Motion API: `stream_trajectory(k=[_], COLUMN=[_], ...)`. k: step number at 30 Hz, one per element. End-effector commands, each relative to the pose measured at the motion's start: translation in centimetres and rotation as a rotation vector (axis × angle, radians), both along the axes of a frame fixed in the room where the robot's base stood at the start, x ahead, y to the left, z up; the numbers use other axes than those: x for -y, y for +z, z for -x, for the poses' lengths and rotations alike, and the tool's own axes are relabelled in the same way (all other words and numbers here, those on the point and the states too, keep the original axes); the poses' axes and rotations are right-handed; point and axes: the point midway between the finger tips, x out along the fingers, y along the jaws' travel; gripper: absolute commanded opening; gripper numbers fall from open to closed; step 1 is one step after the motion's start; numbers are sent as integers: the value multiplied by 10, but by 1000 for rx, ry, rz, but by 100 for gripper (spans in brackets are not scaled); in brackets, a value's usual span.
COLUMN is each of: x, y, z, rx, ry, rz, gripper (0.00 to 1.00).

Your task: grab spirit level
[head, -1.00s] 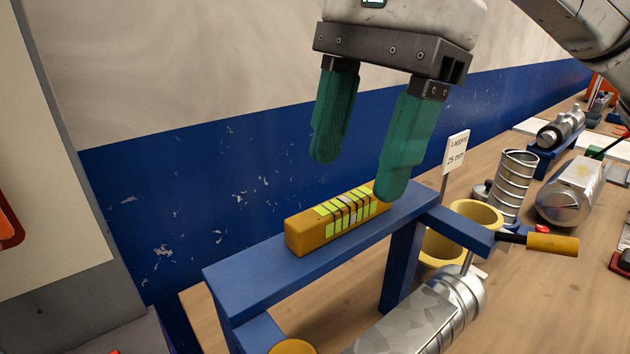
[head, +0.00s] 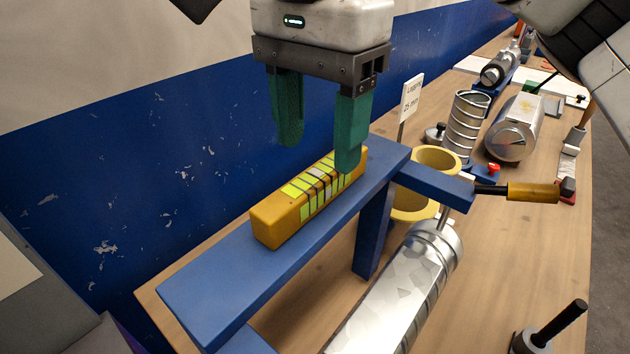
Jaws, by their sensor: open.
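The spirit level (head: 283,218) is a short yellow-orange bar with bright yellow-green windows. It lies on top of a blue raised beam (head: 215,290). My gripper (head: 318,158) is open, with two green fingers pointing down. Its fingers are above the far half of the level. The right finger overlaps the level's far end in the picture, and the left finger hangs behind the level. I cannot tell whether either finger touches it. Nothing is held between the fingers.
A blue side arm with a yellow-handled crank (head: 530,192) juts right. A shiny metal duct (head: 400,290) lies below the beam. Yellow rings (head: 437,158), a sign (head: 411,98), a coil (head: 466,125) and a metal cylinder (head: 515,128) stand beyond. The blue-and-white wall (head: 150,150) runs behind.

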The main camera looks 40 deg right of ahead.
Motion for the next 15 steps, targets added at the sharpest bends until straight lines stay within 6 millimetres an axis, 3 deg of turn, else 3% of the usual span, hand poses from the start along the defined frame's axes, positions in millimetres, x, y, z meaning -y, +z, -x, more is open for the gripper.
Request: stream_trajectory(k=[9, 15], x=[-4, -4], y=[-41, -50], z=[2, 2], rx=[-1, 0], ry=[1, 1], rz=[-2, -1], gripper=[60, 60])
